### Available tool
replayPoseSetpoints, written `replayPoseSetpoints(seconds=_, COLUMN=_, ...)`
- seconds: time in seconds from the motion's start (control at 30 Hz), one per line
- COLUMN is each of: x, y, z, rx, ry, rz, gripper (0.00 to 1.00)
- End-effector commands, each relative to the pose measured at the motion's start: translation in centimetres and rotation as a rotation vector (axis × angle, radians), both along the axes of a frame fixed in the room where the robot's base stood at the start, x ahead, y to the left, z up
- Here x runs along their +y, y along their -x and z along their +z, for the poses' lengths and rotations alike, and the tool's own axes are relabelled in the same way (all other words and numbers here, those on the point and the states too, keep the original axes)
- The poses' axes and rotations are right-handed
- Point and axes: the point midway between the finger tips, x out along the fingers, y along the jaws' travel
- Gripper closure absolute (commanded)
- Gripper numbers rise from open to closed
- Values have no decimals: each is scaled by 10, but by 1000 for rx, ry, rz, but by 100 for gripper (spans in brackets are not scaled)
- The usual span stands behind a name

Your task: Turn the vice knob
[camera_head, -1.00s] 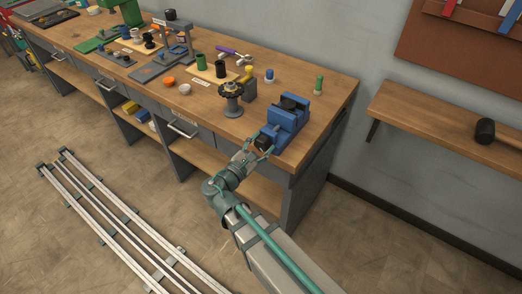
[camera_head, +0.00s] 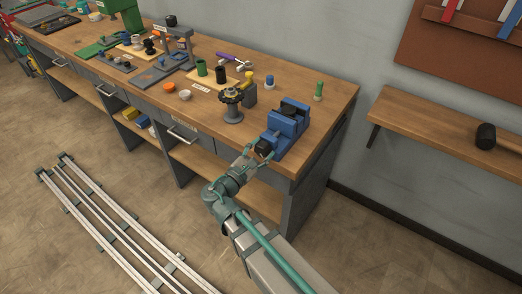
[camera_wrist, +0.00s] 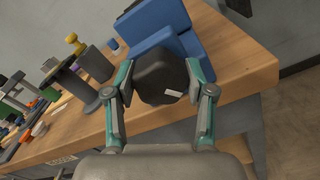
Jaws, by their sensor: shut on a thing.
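The blue vice (camera_head: 287,128) stands at the near right end of the workbench. Its black knob (camera_head: 263,148) faces the bench's front edge. My gripper (camera_head: 261,152) reaches up to it from the front. In the wrist view the dark faceted knob (camera_wrist: 160,77) with a small white mark fills the space between the fingers of my gripper (camera_wrist: 160,90). The fingers are shut on the knob from both sides. The blue vice body (camera_wrist: 165,28) shows behind the knob, and part of it is hidden by the knob.
The wooden workbench (camera_head: 235,135) carries a dark geared stand (camera_head: 232,105) left of the vice. A green-topped peg (camera_head: 319,90) stands behind it. A wall shelf (camera_head: 440,122) with a black mallet (camera_head: 487,136) is at the right. White floor rails (camera_head: 110,225) lie at the left.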

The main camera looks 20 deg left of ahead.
Motion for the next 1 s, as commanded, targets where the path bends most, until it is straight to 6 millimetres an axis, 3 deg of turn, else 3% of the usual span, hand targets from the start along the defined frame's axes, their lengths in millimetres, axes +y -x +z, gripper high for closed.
replayPoseSetpoints(seconds=0.5, x=-1, y=0, z=1, rx=-1, ry=3, rz=-2, gripper=81)
replayPoseSetpoints(seconds=0.53, x=-1, y=0, z=1, rx=-1, ry=3, rz=-2, gripper=41)
replayPoseSetpoints(seconds=0.63, x=-1, y=0, z=1, rx=-2, ry=2, rz=-1, gripper=24)
replayPoseSetpoints(seconds=1.0, x=0, y=1, z=0, rx=-1, ry=1, rz=0, gripper=21)
